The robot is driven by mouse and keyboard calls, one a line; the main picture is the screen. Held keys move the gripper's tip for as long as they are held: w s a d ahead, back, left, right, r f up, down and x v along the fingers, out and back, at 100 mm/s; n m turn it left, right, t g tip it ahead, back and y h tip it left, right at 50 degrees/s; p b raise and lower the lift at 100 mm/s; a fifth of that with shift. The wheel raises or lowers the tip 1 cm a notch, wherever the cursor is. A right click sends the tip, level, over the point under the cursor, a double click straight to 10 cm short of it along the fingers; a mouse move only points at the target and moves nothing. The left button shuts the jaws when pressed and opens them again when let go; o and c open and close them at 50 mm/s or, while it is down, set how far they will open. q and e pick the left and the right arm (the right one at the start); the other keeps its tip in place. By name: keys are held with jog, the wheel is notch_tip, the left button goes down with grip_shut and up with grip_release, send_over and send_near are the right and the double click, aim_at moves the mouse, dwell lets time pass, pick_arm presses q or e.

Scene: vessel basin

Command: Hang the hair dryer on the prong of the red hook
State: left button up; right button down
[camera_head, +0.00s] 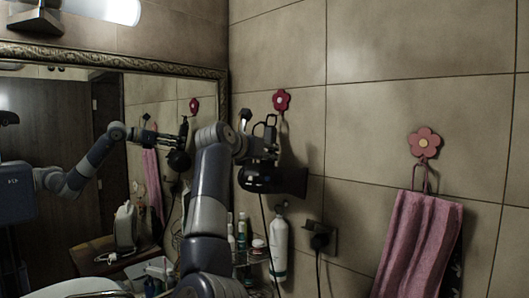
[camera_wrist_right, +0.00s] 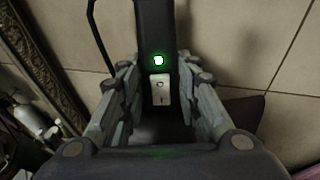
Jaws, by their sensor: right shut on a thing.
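The black hair dryer (camera_head: 258,181) is held in front of the tiled wall, its nozzle pointing right. My right gripper (camera_head: 265,143) is shut on its handle. In the right wrist view the handle (camera_wrist_right: 157,28), with a green light and a pale switch, lies between the two fingers of my right gripper (camera_wrist_right: 158,75). The red flower-shaped hook (camera_head: 281,100) is on the wall just above and slightly right of the gripper. The dryer appears apart from the hook. Its prong is hard to make out. My left gripper is not in view.
A pinkish flower hook (camera_head: 423,142) holds a pink towel (camera_head: 416,245) at the right. A framed mirror (camera_head: 100,140) stands left of my arm. Below the dryer are a white bottle (camera_head: 279,246), a wall socket with a plug (camera_head: 320,240) and a wire shelf of toiletries.

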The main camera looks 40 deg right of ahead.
dwell(0.4)
jog(key=c, duration=1.1)
grip_release()
jog(key=shift+f, duration=0.1)
jog(key=shift+a, duration=0.15)
jog(key=v, duration=1.2)
